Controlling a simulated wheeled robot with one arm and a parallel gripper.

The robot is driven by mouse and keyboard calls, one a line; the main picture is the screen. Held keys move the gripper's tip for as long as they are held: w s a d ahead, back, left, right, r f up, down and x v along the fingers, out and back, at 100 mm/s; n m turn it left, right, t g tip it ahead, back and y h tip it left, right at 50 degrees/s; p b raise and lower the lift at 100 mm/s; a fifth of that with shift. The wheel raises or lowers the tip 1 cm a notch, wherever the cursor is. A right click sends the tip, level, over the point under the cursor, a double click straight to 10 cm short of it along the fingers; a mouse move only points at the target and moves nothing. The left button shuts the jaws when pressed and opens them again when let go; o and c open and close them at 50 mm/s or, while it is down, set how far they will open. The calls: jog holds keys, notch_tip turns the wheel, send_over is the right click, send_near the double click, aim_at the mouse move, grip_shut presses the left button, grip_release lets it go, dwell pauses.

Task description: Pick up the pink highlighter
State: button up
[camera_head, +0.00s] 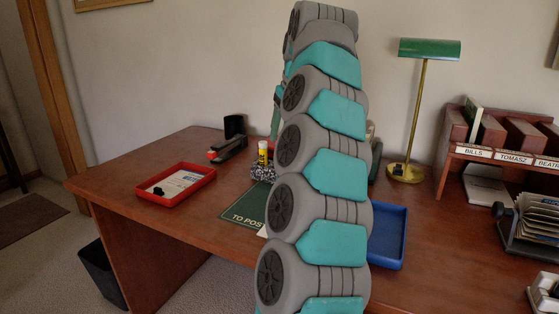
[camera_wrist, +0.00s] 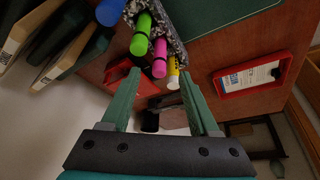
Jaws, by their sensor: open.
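The pink highlighter (camera_wrist: 160,58) shows in the wrist view, sticking out of a black-and-white patterned holder (camera_wrist: 176,42). My gripper (camera_wrist: 160,77) is open, with one green finger on each side of the pink highlighter's end in the picture. I cannot tell how far the fingertips are from it, and no contact shows. In the head view the patterned holder (camera_head: 262,173) stands on the desk, partly behind my arm. The pink highlighter and my gripper's fingers are hidden there.
A red tray (camera_head: 175,184) with papers lies left on the desk (camera_head: 125,175). A stapler (camera_head: 228,149) lies near the holder. A green "TO POST" mat (camera_head: 240,207) lies in front. A blue tray (camera_head: 388,236), a lamp (camera_head: 405,172) and a letter rack (camera_head: 500,155) are right.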

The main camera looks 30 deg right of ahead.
jog(key=shift+x, duration=4.45)
jog(key=shift+s+f, duration=0.1)
jog(key=shift+s, duration=0.05)
jog(key=shift+c, duration=0.3)
grip_shut()
